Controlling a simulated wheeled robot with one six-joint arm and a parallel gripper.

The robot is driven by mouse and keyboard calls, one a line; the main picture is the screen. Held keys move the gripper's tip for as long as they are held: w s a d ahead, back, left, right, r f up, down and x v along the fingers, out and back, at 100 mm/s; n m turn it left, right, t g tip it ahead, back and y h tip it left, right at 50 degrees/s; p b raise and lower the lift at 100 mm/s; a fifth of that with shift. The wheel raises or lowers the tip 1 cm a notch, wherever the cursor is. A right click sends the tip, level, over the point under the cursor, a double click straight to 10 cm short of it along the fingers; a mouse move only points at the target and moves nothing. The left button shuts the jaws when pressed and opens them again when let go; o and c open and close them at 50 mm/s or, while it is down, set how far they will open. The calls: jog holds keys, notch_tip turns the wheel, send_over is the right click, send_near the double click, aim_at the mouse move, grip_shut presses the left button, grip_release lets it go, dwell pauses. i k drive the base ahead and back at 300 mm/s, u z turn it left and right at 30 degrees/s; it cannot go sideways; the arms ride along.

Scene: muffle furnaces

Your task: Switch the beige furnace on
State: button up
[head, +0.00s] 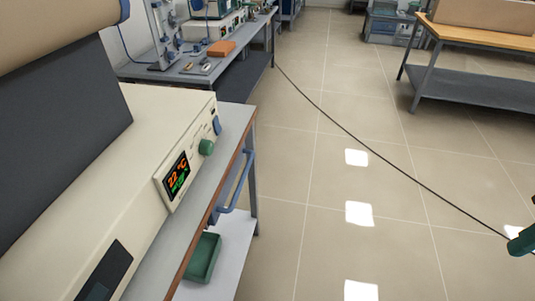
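The beige furnace (135,165) stands close on the left, on a grey bench. Its front panel has a lit display (177,175) reading about 22 °C in orange, with smaller green figures below. A green round knob (206,147) is beyond the display. A small blue part (217,125), perhaps a switch, sits near the panel's far end; its position cannot be read. A dark rectangular panel (105,271) is at the near end. A dark grey slab and a beige cylinder cover the upper left. My gripper cannot be made out in this view.
The bench has a blue rail (235,183) and a lower shelf with a green tray (203,257). A black cable (385,163) crosses the tiled floor. A wooden-topped table (480,33) stands back right. A green object (521,242) shows at the right edge. Floor between is otherwise clear.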

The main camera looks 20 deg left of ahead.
aim_at(216, 127)
jog(key=z, duration=0.3)
jog(key=i, duration=1.25)
jog(key=u, duration=2.4)
